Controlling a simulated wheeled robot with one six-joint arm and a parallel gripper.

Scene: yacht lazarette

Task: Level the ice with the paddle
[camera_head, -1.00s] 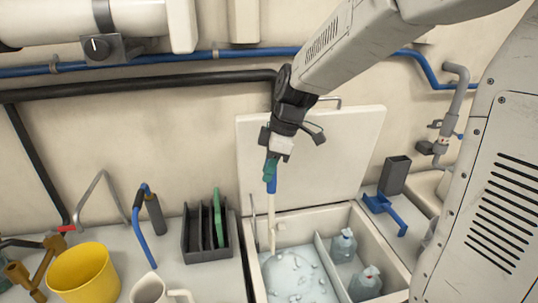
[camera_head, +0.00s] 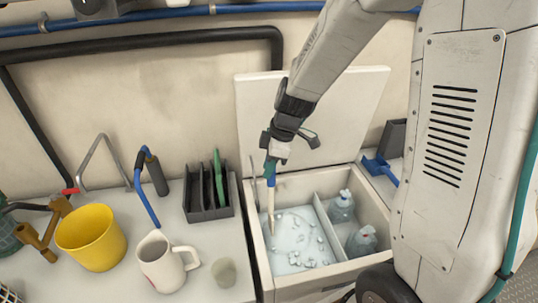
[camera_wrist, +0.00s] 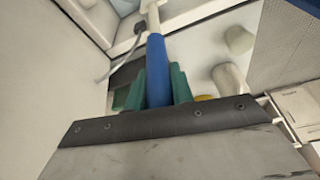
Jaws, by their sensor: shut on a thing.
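My gripper (camera_head: 271,167) is shut on the blue handle of the paddle (camera_head: 271,205), with its green fingers on both sides of the grip. The wrist view also shows the blue handle (camera_wrist: 158,72) between the green fingers (camera_wrist: 160,85). The paddle's pale shaft points down into the left compartment of the open white icebox (camera_head: 262,270). Ice (camera_head: 297,240) lies there as a pale bed with several loose lumps on top. The paddle's lower end is at the left side of the ice; I cannot tell whether it touches.
Clear bottles (camera_head: 361,240) stand in the icebox's right compartment. The raised lid (camera_head: 340,130) is behind. On the left counter are a yellow bucket (camera_head: 92,238), a white jug (camera_head: 162,262), a beige cup (camera_head: 224,272) and a dark rack (camera_head: 208,205). A blue scoop (camera_head: 381,168) lies right.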

